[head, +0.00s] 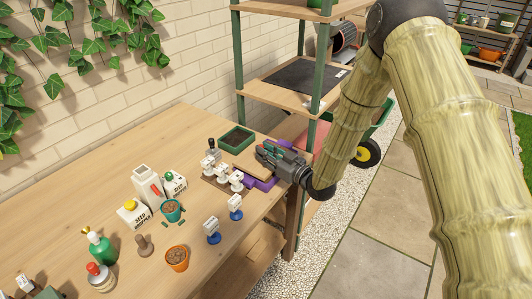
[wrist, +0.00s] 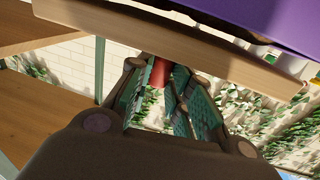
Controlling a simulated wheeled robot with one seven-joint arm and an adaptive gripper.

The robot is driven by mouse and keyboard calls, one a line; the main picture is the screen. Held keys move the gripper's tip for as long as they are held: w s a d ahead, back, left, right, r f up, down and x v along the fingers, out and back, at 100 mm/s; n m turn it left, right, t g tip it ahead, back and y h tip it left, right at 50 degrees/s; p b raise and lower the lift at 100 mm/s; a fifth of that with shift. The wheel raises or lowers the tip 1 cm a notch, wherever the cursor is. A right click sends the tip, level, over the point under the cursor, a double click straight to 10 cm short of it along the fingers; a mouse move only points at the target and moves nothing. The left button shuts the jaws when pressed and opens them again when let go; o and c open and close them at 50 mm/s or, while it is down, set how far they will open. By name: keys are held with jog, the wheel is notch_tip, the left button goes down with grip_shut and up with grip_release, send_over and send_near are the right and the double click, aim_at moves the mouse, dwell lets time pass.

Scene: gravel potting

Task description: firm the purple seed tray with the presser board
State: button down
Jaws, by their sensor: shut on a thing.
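The purple seed tray (head: 254,184) is at the far right end of the bench, partly hidden by the board and my gripper. My gripper (head: 264,153) is above it, shut on the presser board. The board (head: 244,161) is a pale wooden slab lying over the tray in the head view. In the wrist view the board (wrist: 200,52) crosses the top, with the purple tray (wrist: 265,20) right beside it. A red handle (wrist: 161,73) shows between the fingers (wrist: 158,88). Whether the board touches the tray's contents is hidden.
A green tray of dark soil (head: 237,139) stands behind the purple one. White pieces (head: 224,177) stand close to its left. Pots, cartons and bottles fill the bench's left. A shelf rack (head: 285,90) rises behind. The front right bench is mostly bare.

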jog(key=shift+f+b, duration=0.35)
jog(key=shift+f, duration=0.25)
dwell(0.8)
jog(key=shift+r+p, duration=0.65)
jog(key=shift+r, duration=0.9)
